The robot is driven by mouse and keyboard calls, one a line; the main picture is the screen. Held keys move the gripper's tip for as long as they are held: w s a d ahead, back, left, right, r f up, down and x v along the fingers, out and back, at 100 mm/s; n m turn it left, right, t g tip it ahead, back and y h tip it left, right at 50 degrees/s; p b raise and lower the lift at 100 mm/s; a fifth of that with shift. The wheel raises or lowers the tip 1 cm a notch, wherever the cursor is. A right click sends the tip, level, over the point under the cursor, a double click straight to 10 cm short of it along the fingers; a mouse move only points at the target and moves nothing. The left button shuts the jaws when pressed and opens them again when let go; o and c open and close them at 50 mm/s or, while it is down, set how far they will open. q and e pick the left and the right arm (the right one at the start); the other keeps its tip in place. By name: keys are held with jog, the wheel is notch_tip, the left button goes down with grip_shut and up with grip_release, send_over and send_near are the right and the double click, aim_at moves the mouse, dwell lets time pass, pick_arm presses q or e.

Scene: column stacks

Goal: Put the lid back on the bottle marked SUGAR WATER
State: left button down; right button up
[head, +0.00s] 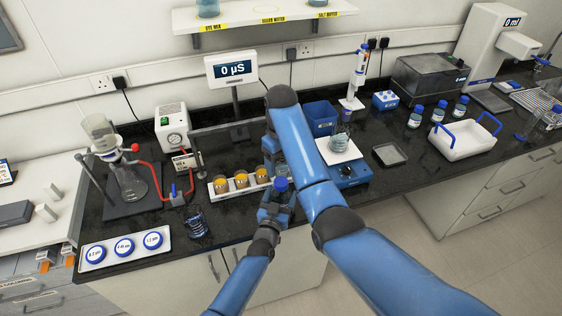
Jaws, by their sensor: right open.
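A small bottle with a blue lid (281,184) is upright at the bench's front edge. Its body is mostly hidden and I cannot read its label. The lid appears to sit on its top, but I cannot tell if it is tight. My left gripper (275,208) is around the bottle body and appears shut on it. My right gripper (272,160) points down, open, just above and behind the lid; its tips are partly hidden by my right arm. A yellow label on the wall shelf (235,17) appears to read SUGAR WATER.
A white rack (215,193) with amber-filled cups stands just left of my grippers. A stirrer (352,172) with a beaker is to the right. Several blue-capped bottles (438,112) and a white carrier (465,143) are further right. A glass (196,224) stands front left.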

aim_at(281, 182)
jog(key=shift+f, duration=4)
jog(key=c, duration=1.1)
jog(key=o, duration=1.2)
jog(key=shift+r, duration=3.75)
